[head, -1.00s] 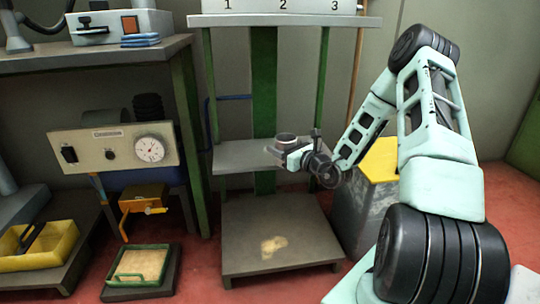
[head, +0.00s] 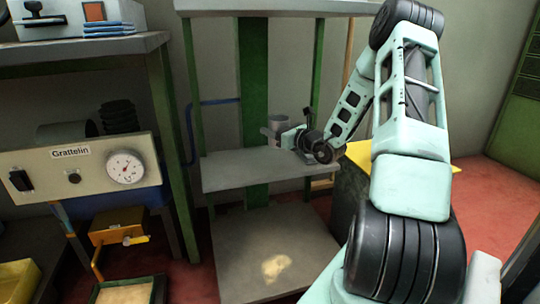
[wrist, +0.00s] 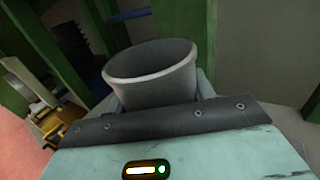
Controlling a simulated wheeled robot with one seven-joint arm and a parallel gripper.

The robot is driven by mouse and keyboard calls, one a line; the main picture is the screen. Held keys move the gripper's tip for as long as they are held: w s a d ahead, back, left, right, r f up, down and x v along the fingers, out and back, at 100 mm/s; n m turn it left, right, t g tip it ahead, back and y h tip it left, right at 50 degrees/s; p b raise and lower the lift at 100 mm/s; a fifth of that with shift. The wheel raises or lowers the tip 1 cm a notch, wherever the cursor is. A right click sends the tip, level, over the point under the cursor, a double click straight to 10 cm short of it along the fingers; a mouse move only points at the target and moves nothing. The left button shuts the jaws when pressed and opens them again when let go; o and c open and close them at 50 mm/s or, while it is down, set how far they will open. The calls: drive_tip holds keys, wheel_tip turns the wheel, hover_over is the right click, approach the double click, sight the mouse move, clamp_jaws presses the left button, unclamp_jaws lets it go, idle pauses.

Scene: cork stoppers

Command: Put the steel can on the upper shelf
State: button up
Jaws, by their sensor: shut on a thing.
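The steel can (head: 278,121) is a small grey open-topped cylinder. My gripper (head: 276,133) is shut on it and holds it roughly upright above the middle shelf board (head: 235,175) of the green-posted rack. Whether the can is over that board or in front of it is hard to tell. In the wrist view the can (wrist: 155,78) stands beyond the dark gripper edge, its lower part hidden. The rack's top board (head: 275,6) is higher, at the picture's upper edge.
The rack's low board (head: 240,270) carries a pale patch. Green posts (head: 193,90) flank the boards. A workbench (head: 85,50) and a gauge panel (head: 85,170) stand to the left. A yellow-topped block (head: 362,155) is right of the rack. The middle board looks bare.

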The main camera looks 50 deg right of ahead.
wheel_tip(320, 180, down, 7)
drive_tip(key=b, duration=0.3)
drive_tip(key=shift+b, duration=0.3)
drive_tip(key=shift+r, duration=0.1)
drive_tip(key=o, duration=1)
